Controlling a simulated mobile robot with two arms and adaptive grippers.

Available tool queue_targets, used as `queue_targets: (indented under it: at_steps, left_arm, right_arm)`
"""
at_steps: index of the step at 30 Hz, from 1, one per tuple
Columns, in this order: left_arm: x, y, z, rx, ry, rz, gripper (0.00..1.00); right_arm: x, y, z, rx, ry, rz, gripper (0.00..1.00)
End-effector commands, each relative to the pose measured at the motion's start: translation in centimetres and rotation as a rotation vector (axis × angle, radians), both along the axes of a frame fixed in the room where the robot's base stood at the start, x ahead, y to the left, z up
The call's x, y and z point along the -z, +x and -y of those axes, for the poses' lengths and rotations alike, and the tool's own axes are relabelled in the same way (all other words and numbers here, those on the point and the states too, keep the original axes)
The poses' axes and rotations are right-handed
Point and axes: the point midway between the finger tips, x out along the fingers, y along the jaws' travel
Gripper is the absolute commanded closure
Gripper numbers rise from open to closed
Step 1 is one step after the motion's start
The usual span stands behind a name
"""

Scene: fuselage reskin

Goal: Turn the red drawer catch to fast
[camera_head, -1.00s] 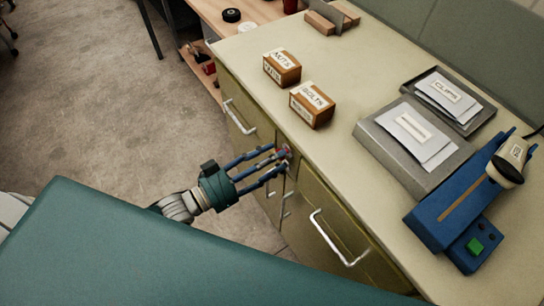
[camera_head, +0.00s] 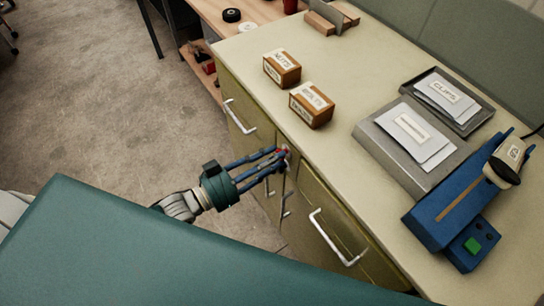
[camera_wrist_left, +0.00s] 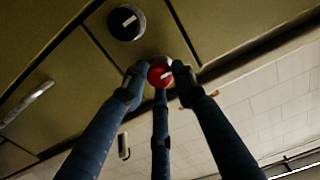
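The red drawer catch (camera_wrist_left: 160,74) is a small round knob with a white mark, on the olive front of the cabinet. A bit of the red catch (camera_head: 283,152) also shows in the head view, just under the countertop edge. My left gripper (camera_head: 278,158) has three blue fingers around the catch. In the left wrist view the fingertips (camera_wrist_left: 159,78) are drawn in close on its sides and seem to touch it. The white mark slants slightly. No fast marking is readable. My right gripper is not in view.
A black knob (camera_wrist_left: 126,22) with a white mark sits beside the red catch. Drawer handles (camera_head: 335,240) stick out from the cabinet front. The countertop (camera_head: 350,80) bears two labelled boxes (camera_head: 311,106), grey trays (camera_head: 410,140) and a blue device (camera_head: 455,215).

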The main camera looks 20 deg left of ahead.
Motion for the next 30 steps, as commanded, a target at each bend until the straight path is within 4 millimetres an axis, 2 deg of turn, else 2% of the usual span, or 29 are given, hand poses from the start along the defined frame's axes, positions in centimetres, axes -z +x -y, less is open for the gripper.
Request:
queue_targets:
  at_steps: [1,2,10,14,24,30]
  left_arm:
    - [0.1,0.0,0.0,0.0,0.001,-0.001,0.6]
    - [0.1,0.0,0.0,0.0,0.001,-0.001,0.56]
    - [0.0,0.0,0.0,0.0,0.0,-0.001,0.56]
    - [0.1,-0.7,-0.5,0.0,0.001,-0.003,0.56]
    - [0.2,-6.1,-4.6,0.002,0.003,-0.007,0.56]
    - [0.2,-8.5,-6.6,0.001,0.002,-0.005,0.56]
  right_arm:
    - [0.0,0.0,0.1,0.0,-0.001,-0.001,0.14]
    - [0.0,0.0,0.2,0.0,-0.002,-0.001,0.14]
    - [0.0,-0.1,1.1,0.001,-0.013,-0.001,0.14]
    - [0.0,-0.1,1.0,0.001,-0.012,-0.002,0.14]
    - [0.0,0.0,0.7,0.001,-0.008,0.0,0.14]
    - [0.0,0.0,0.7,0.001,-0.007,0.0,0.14]
